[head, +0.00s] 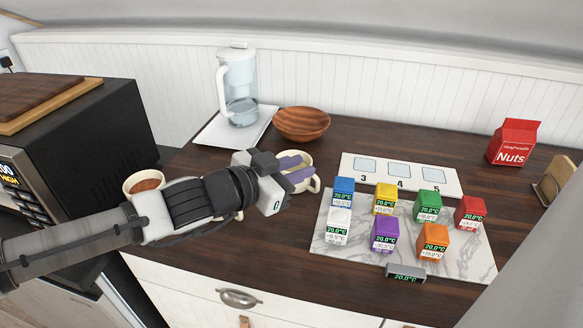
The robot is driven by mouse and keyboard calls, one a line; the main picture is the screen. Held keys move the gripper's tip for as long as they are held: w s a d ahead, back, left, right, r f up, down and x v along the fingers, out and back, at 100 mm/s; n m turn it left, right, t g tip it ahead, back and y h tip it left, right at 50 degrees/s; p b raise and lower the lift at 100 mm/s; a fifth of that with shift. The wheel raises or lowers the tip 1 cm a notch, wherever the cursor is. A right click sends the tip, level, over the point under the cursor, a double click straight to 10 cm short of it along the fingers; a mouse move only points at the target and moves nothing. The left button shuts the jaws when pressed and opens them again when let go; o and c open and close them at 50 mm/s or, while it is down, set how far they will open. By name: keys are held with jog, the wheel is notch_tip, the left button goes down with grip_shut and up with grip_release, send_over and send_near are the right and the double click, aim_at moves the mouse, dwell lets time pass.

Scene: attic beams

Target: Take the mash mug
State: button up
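A cream mug (313,184) stands on the dark wooden counter in the head view, partly hidden behind my gripper. Its handle faces the front right. My gripper (297,168) is at this mug, with its two lilac fingers apart across the mug's upper part. I cannot tell whether they press on it. A second mug (130,184) with a reddish-brown filling (147,184) stands at the left, partly behind my arm. A piece of another pale item (238,215) shows below my wrist, mostly hidden. No label tells which one is the mash mug.
A wooden bowl (301,123) and a water pitcher (239,88) on a white tray (209,133) stand behind. Right are a marble board (462,260) with several coloured cubes, a numbered panel (447,185) and a red nuts carton (511,144). A microwave (100,130) stands left.

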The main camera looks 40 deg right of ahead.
jog(key=w+a+f+n+t+y, duration=0.1)
jog(key=w+a+f+n+y, duration=0.2)
jog(key=f, duration=0.4)
jog(key=shift+h, duration=0.4)
jog(key=b+x, duration=0.2)
jog(key=x, duration=0.5)
jog(key=shift+w+d+f, duration=0.1)
jog(key=shift+d+f, duration=0.15)
jog(key=shift+f+p+x, duration=0.15)
jog(key=shift+p+x, duration=0.05)
jog(key=shift+x, duration=1.15)
jog(key=shift+f+p+x, duration=0.1)
jog(key=shift+p+x, duration=0.1)
jog(key=shift+x, duration=1.1)
jog(key=shift+c, duration=0.2)
grip_shut()
